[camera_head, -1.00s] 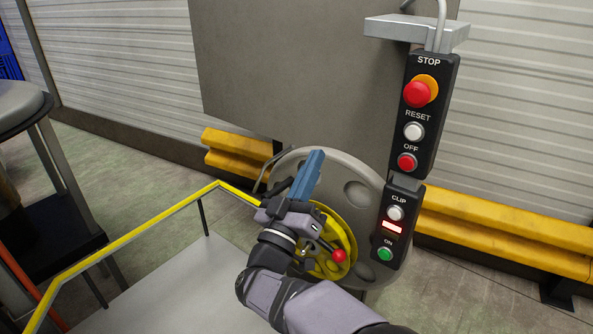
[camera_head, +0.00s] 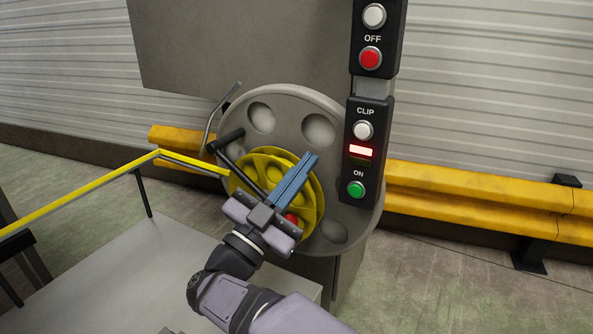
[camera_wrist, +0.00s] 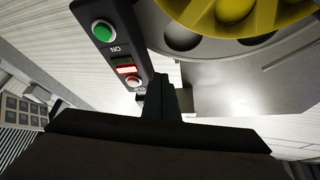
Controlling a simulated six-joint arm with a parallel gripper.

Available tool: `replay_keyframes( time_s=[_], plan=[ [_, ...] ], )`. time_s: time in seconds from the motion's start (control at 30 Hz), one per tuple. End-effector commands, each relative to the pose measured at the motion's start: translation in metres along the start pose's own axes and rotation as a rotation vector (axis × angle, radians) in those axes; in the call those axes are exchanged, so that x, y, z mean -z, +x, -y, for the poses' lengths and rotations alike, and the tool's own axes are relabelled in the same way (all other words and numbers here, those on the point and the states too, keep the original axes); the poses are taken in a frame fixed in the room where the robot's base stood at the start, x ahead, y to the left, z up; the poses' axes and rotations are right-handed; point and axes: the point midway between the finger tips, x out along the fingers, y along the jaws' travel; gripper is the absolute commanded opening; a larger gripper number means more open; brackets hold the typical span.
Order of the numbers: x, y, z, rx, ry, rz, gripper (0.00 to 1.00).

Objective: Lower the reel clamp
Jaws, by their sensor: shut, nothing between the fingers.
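The reel is a large grey disc (camera_head: 318,130) with round recesses and a yellow hub (camera_head: 247,181); it also shows at the top of the wrist view (camera_wrist: 236,12). A dark lever with a black crosswise handle (camera_head: 226,141) stands up at the hub's left. A bent grey rod (camera_head: 210,122) rises at the disc's left edge. I cannot tell for sure which of these is the clamp. A red knob (camera_head: 292,218) is mostly hidden behind my gripper. My gripper (camera_head: 312,157) is shut and empty in front of the hub, its blue fingers pointing up and right, apart from the black handle.
A control box (camera_head: 369,150) with a white CLIP button, a lit red display and a green ON button hangs close right of the fingers. A yellow rail (camera_head: 80,190) runs at the left above a grey platform (camera_head: 120,255). A yellow barrier (camera_head: 470,205) stands behind.

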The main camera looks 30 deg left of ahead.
Motion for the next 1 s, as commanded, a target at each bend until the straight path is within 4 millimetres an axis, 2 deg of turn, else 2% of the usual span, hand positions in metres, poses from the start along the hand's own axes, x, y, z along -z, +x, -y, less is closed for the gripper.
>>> replay_keyframes(
  time_s=[0.03,0.3,0.5,0.8,1.0],
  plan=[
    [-0.017,-0.010,-0.007,-0.018,0.034,-0.001,0.00],
    [-0.063,-0.035,-0.023,-0.126,0.232,0.000,0.00],
    [-0.096,-0.053,-0.026,-0.209,0.382,0.000,0.00],
    [-0.128,-0.070,-0.023,-0.288,0.526,0.001,0.00],
    [-0.140,-0.077,-0.020,-0.317,0.579,0.000,0.00]
  ],
)
